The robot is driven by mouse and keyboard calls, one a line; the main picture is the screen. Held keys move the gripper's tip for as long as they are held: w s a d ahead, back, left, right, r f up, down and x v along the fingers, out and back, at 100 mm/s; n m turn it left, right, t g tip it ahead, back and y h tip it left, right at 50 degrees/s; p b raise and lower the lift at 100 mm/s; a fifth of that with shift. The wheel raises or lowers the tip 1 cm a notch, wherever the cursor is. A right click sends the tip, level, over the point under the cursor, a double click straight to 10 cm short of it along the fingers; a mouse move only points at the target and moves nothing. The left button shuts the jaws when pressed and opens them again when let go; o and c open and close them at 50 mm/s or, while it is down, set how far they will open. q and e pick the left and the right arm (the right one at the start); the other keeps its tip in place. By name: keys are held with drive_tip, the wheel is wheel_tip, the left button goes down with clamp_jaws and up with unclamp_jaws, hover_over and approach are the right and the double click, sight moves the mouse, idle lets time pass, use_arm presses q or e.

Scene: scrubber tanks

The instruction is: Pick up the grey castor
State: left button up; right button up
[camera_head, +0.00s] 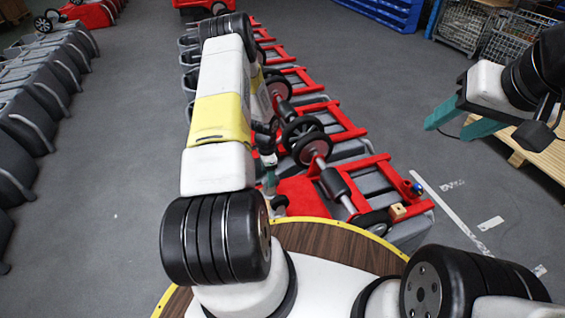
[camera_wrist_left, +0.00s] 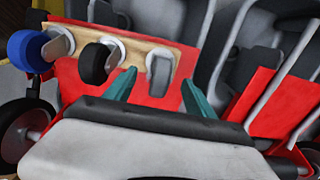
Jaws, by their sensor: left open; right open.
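The grey castor (camera_wrist_left: 160,70) is mounted at the right end of a light wooden strip on a red panel, in the left wrist view. A black castor (camera_wrist_left: 95,62) and a blue castor (camera_wrist_left: 24,50) sit to its left on the strip. My left gripper (camera_wrist_left: 158,76) is open, its teal fingers pointing toward the grey castor, one to each side of it in the picture; I see no grip on it. In the head view my left arm largely hides that gripper. My right gripper (camera_head: 458,120) is open and empty at the right.
A row of grey tanks with red frames and black wheels (camera_head: 302,135) runs beyond my left arm. More grey tanks (camera_head: 35,115) line the left. A pale wooden pallet (camera_head: 530,150) lies near my right gripper. Wire crates (camera_head: 463,25) stand behind. The grey floor between rows is clear.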

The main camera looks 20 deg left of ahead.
use_arm(q)
drive_tip(key=f, duration=0.6)
drive_tip(key=shift+w+d+f, duration=0.15)
drive_tip(key=shift+w+f, duration=0.1)
clamp_jaws()
